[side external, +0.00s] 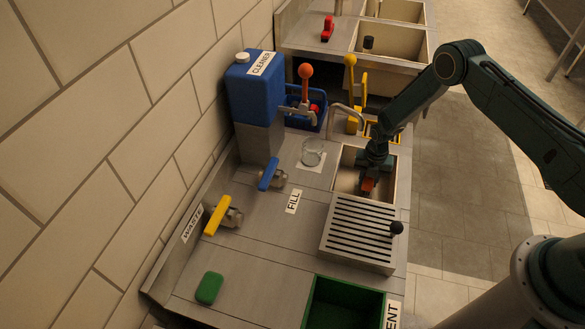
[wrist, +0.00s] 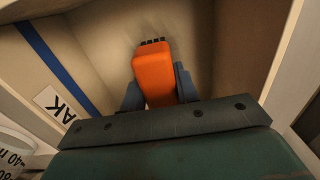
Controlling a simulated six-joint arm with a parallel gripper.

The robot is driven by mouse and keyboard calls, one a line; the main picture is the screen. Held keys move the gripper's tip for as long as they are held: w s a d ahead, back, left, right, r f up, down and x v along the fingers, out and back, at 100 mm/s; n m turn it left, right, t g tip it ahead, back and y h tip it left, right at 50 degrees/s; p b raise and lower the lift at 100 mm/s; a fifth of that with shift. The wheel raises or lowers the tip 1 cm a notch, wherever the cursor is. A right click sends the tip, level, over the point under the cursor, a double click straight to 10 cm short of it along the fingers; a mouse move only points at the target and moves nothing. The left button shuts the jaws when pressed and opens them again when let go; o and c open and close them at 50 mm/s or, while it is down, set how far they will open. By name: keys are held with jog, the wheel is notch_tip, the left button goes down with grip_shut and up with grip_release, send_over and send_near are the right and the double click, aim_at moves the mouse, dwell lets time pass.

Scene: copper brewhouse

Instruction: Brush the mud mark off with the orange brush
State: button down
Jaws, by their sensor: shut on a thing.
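My gripper (side external: 371,176) is down inside a pale sink basin (side external: 346,182), shut on an orange brush (side external: 368,186). In the wrist view, the brush (wrist: 154,76) is held between the two dark fingers of my gripper (wrist: 158,90). Its short dark bristles (wrist: 153,42) point away from me toward the pale basin surface. I cannot tell whether they touch it. No clear mud mark can be made out; only faint shading shows on the surface near the bristles.
A slatted drainboard (side external: 352,228) with a black knob adjoins the basin. A clear beaker (side external: 312,152) stands left of it, with a tap (side external: 345,112) behind. The basin's walls stand close around my gripper; one bears a blue stripe (wrist: 55,55). A green bin (side external: 340,305) is at the front.

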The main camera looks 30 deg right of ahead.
jog(key=shift+w+a, duration=0.1)
jog(key=shift+a, duration=0.05)
jog(key=shift+w+a+r, duration=0.1)
jog(key=shift+w+a, duration=0.95)
jog(key=shift+w, duration=0.05)
jog(key=shift+r, duration=0.15)
jog(key=shift+r, duration=0.75)
jog(key=shift+r, duration=0.15)
